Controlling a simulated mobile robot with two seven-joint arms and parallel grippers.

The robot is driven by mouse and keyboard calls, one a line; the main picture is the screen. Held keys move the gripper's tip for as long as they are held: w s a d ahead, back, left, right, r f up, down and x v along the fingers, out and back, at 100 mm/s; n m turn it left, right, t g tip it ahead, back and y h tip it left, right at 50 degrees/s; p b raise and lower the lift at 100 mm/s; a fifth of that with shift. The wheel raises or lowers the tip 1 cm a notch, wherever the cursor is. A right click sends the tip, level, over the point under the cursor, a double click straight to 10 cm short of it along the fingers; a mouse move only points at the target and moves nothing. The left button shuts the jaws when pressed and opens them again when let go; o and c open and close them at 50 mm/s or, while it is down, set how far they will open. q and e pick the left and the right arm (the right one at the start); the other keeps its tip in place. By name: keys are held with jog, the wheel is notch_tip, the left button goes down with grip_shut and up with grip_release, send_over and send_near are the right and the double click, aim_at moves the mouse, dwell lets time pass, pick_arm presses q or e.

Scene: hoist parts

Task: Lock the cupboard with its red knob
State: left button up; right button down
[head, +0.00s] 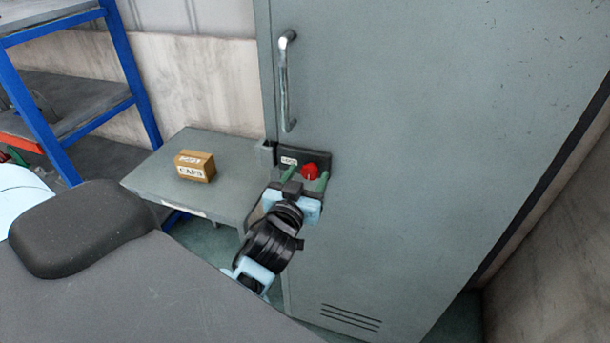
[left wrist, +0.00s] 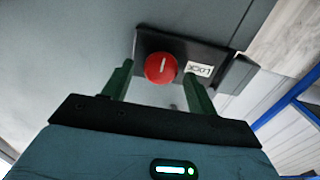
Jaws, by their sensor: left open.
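The grey cupboard (head: 420,130) stands shut in the head view, with a vertical metal handle (head: 284,82) on its left side. Below the handle a dark lock plate carries the red knob (head: 310,171) and a white label. In the left wrist view the red knob (left wrist: 161,68) shows a pale pointer line, and the label (left wrist: 199,69) reads LOCK. My left gripper (head: 307,178) is open in front of the plate. Its green fingers lie to either side of the knob in the picture, with gaps showing; I cannot tell how deep they reach. My right gripper is not in view.
A low grey table (head: 150,178) with a cardboard box (head: 195,166) labelled CAPS stands left of the cupboard. A blue-framed shelf (head: 125,60) stands further left. The cupboard front right of the knob is clear.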

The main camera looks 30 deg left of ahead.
pick_arm(q)
jog(key=shift+w+a, duration=0.1)
jog(key=shift+w, duration=0.35)
jog(key=c, duration=1)
jog(key=shift+o, duration=0.2)
